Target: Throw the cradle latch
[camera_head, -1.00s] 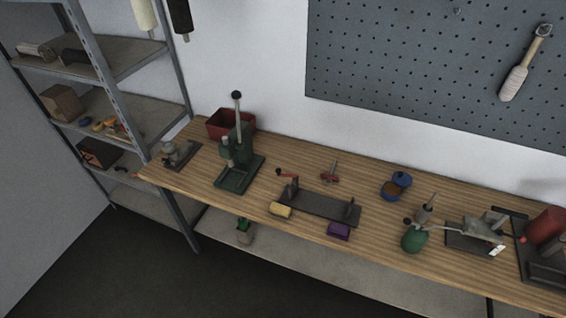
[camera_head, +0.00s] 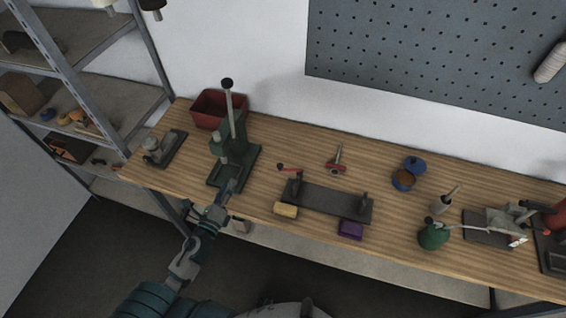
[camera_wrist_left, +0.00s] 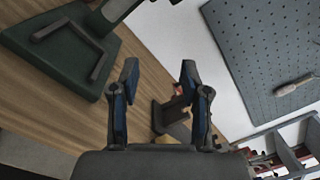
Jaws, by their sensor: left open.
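A dark cradle (camera_head: 325,200) with a long flat base and two uprights sits near the bench's front edge. A red-ended lever (camera_head: 288,168) stands out to the left at the top of its left upright. My left gripper (camera_head: 227,190) is at the bench's front edge, before the green press and left of the cradle, apart from the lever. In the left wrist view my left gripper (camera_wrist_left: 160,75) is open and empty. A dark upright (camera_wrist_left: 168,116) shows beyond and between its fingers, with a little red partly hidden by the right finger. My right gripper is not in view.
The green lever press (camera_head: 232,155) stands close to my left gripper. A yellow block (camera_head: 286,210) and a purple block (camera_head: 351,229) lie along the cradle's front. A red-handled tool (camera_head: 337,166) lies behind it. Bare wood separates the press from the cradle.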

